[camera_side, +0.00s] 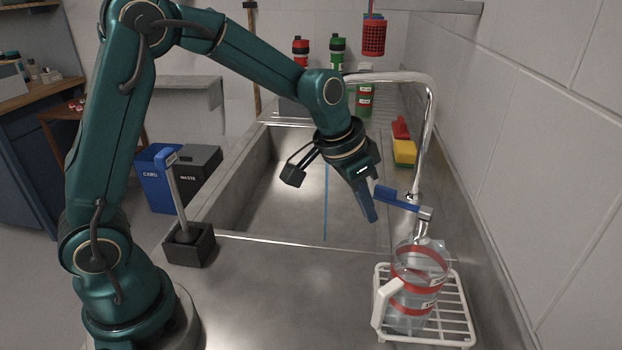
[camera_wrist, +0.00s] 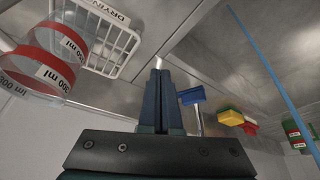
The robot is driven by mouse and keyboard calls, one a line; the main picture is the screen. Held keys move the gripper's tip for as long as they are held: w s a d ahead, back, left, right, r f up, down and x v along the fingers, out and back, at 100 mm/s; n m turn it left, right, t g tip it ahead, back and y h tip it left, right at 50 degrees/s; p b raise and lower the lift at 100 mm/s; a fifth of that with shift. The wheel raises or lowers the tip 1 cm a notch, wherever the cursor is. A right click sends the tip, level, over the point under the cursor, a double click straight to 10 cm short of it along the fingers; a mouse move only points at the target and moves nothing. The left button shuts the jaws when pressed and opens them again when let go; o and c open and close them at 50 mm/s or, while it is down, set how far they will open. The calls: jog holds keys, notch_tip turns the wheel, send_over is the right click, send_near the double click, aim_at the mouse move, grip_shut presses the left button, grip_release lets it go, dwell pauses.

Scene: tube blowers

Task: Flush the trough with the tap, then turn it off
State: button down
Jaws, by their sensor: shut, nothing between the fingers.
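The chrome tap (camera_side: 431,120) arches over the steel trough (camera_side: 262,185). Its blue lever (camera_side: 398,198) points left from the tap's base; it also shows in the wrist view (camera_wrist: 192,96). A thin blue stream of water (camera_side: 326,205) falls into the trough, and it crosses the right of the wrist view (camera_wrist: 265,62). The spout's end is hidden behind my arm. My gripper (camera_side: 371,217) is shut and empty, fingers pointing down, just left of the lever's free end; whether they touch is unclear. In the wrist view the closed fingertips (camera_wrist: 160,72) are beside the lever.
A clear jug with red bands (camera_side: 420,268) stands on a white drying rack (camera_side: 458,318) at front right. A dark holder with an upright tool (camera_side: 189,244) stands at front left. The counter between is clear.

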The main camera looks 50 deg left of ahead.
aim_at(386, 188)
jog(key=shift+w+a+r, duration=0.15)
jog(key=shift+w+r, duration=0.15)
jog(key=shift+r, duration=0.45)
jog(key=shift+w+a+r, duration=0.1)
jog(key=shift+w+r, duration=0.25)
jog(key=shift+r, duration=0.45)
jog(key=shift+w+a+r, duration=0.15)
jog(key=shift+w+r, duration=0.15)
jog(key=shift+r, duration=0.45)
dwell(4.7)
